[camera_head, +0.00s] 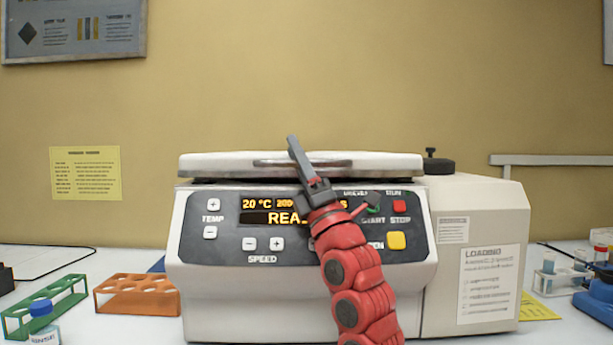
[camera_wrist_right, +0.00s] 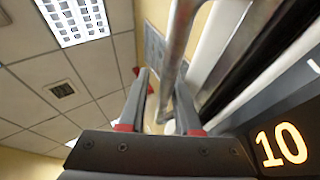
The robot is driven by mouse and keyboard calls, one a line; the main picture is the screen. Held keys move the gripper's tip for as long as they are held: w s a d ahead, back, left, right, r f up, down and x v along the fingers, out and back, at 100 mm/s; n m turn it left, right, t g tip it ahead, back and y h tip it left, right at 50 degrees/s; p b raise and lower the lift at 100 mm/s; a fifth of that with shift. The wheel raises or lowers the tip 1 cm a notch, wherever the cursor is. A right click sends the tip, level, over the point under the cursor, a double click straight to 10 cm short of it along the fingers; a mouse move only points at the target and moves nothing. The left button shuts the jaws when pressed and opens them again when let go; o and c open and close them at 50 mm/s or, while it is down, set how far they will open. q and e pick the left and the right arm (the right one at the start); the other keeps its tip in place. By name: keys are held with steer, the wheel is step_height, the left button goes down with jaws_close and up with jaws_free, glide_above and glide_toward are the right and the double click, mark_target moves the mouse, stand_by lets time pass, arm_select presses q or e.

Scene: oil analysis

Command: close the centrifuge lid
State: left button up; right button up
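The centrifuge (camera_head: 205,290) stands in the middle of the bench. Its white lid (camera_head: 220,162) lies almost flat over the body, with a dark gap below its front edge. A metal handle bar (camera_head: 335,162) runs along the lid's front; it also shows large in the right wrist view (camera_wrist_right: 183,40). My right gripper (camera_head: 301,160) is at the lid's front, by the handle. In the right wrist view its two fingers (camera_wrist_right: 163,88) are apart, with the bar passing between or just beyond them; contact is unclear. My left gripper does not show in the head view.
An orange rack (camera_head: 137,295) and a green rack (camera_head: 45,308) stand left of the centrifuge, with a blue-capped bottle (camera_head: 43,325) in front. A rack with vials (camera_head: 550,280) and a blue device (camera_head: 597,305) are on the right. My right arm covers part of the control panel.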

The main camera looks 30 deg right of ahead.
steer(key=p+v, duration=0.1)
steer(key=v, duration=1.6)
steer(key=shift+f, duration=0.1)
